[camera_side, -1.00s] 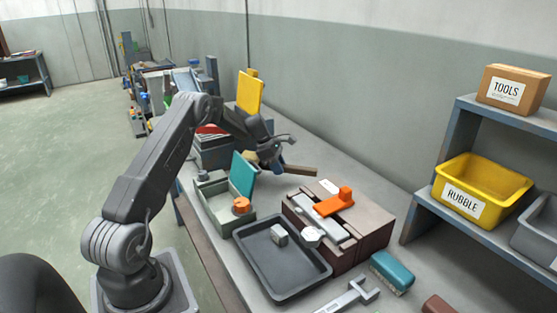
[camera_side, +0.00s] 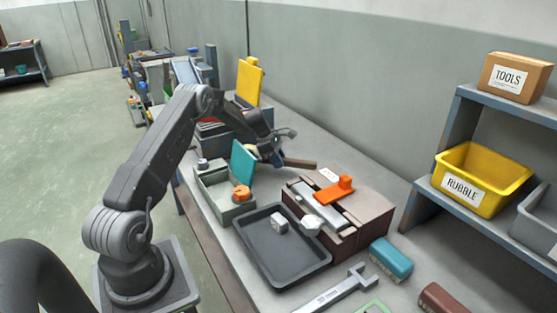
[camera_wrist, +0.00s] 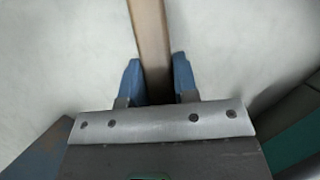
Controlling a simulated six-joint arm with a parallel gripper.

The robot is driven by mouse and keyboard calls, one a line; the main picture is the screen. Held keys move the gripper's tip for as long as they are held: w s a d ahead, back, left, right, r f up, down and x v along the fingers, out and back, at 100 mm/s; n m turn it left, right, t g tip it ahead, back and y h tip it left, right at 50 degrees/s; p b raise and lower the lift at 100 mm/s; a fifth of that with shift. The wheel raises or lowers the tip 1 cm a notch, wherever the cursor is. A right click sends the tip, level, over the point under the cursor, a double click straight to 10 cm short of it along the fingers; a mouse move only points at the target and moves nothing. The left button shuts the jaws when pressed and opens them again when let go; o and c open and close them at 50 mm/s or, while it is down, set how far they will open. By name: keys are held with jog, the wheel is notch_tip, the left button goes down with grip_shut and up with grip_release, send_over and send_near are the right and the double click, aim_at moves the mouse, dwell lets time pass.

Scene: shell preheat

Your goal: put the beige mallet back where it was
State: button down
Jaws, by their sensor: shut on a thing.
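My gripper (camera_side: 277,158) is shut on the mallet's long wooden handle (camera_side: 300,163), above the bench behind the brown box. In the wrist view, the blue fingertips of my gripper (camera_wrist: 155,78) close on both sides of the handle (camera_wrist: 148,30), which runs up out of the picture. The mallet's head cannot be made out; my gripper and wrist cover that area in the side view. I cannot tell whether the mallet touches the bench.
A teal panel (camera_side: 243,167) stands by the green open box (camera_side: 222,211), left of my gripper. The brown box (camera_side: 365,213) with an orange-handled piece (camera_side: 334,192) and the black tray (camera_side: 262,262) lie nearer. Pale bare bench surrounds the handle in the wrist view.

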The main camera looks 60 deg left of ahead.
jog(key=shift+f, duration=0.35)
jog(key=c, duration=0.8)
grip_release()
jog(key=shift+f, duration=0.1)
